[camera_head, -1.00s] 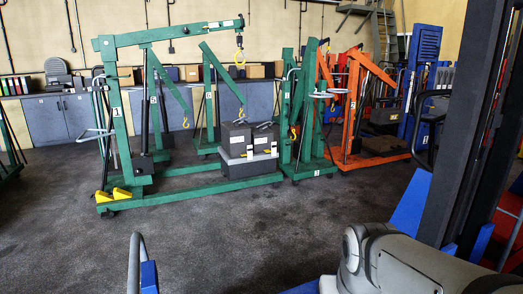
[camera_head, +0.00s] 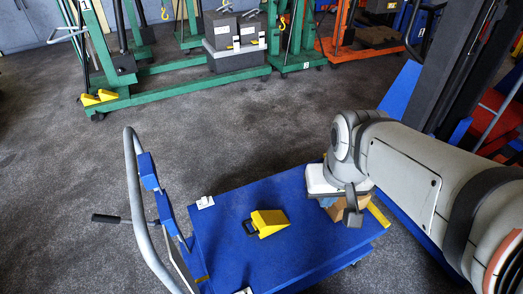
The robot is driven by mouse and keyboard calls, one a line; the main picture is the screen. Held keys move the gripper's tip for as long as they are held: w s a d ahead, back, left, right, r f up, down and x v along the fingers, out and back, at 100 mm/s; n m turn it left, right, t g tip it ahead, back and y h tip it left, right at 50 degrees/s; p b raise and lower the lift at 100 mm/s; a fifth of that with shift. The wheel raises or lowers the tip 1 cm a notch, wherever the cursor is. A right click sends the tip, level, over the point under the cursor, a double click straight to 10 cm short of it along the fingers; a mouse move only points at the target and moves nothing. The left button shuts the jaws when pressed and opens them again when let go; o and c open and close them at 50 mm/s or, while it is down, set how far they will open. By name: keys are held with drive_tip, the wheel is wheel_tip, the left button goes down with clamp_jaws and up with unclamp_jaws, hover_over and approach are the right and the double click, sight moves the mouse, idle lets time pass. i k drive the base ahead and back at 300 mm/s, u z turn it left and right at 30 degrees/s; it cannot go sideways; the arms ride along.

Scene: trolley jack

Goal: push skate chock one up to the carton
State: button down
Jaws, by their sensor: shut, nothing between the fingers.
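A yellow wedge chock (camera_head: 268,222) with a black handle on its left lies on the blue cart deck (camera_head: 232,237). A brown carton (camera_head: 335,212) stands at the deck's right side, partly hidden behind my gripper. My gripper (camera_head: 352,217) is shut and empty, with its dark fingers over or in front of the carton. It is to the right of the chock and clear of it. Whether it touches the carton, I cannot tell.
The cart's grey push handle (camera_head: 135,195) and blue uprights stand at its left. A white piece (camera_head: 205,202) lies near the deck's back left corner. A yellow strip (camera_head: 378,214) marks the right edge. Green cranes with yellow chocks (camera_head: 98,97) stand behind; the floor between is clear.

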sight(266, 223)
drive_tip(key=u, duration=0.1)
drive_tip(key=k, duration=0.5)
drive_tip(key=z, duration=1.2)
drive_tip(key=k, duration=0.8)
drive_tip(key=u, duration=1.45)
drive_tip(key=i, duration=1)
